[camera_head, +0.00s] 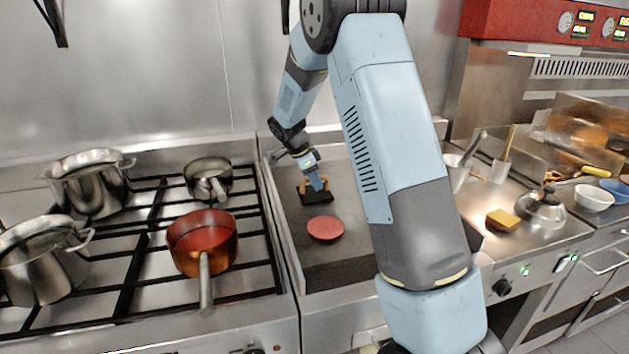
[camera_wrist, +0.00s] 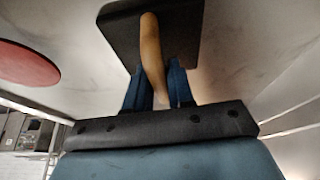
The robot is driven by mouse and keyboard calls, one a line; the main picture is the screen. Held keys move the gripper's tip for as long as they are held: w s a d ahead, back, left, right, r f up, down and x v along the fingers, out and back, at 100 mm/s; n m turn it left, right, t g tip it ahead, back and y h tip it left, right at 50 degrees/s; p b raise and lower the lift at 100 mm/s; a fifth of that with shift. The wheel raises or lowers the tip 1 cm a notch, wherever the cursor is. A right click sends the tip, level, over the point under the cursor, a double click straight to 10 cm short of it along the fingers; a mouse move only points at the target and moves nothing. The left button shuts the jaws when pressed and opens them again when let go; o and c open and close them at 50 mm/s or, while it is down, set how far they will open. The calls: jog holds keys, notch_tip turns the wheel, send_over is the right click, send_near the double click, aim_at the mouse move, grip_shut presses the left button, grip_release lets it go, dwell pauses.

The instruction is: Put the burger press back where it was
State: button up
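The burger press (camera_head: 316,195) is a black rectangular plate with a wooden handle, at the back of the flat griddle (camera_head: 310,250). In the wrist view the dark plate of the press (camera_wrist: 180,25) is ahead of my gripper (camera_wrist: 158,85), and its curved wooden handle runs between my two blue fingers. My gripper (camera_head: 318,183) appears shut on this handle. The press looks on or just above the griddle; I cannot tell whether it touches. A red round patty (camera_head: 325,228) lies on the griddle in front of the press; its edge shows at the left in the wrist view (camera_wrist: 25,63).
A stove with steel pots (camera_head: 90,185) and a copper pan (camera_head: 203,243) is left of the griddle. On the right counter are a yellow sponge (camera_head: 503,220), a metal dome (camera_head: 541,208) and bowls (camera_head: 593,198). The front of the griddle is clear.

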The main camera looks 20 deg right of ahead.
jog(key=o, duration=0.4)
jog(key=shift+r, duration=0.1)
jog(key=v, duration=1.2)
jog(key=s+d+r+n+t+y, duration=0.1)
jog(key=s+d+r+n+y, duration=0.2)
jog(key=s+r, duration=0.45)
jog(key=s+r+n+t, duration=0.1)
jog(key=s+n, duration=0.6)
jog(key=s, duration=0.8)
jog(key=s+d+r+n+t+y, duration=0.1)
jog(key=s+n+t, duration=0.2)
jog(key=s+n, duration=0.5)
jog(key=shift+s+d+r+t+y, duration=0.3)
jog(key=shift+s+d+r, duration=0.1)
jog(key=shift+s, duration=3.85)
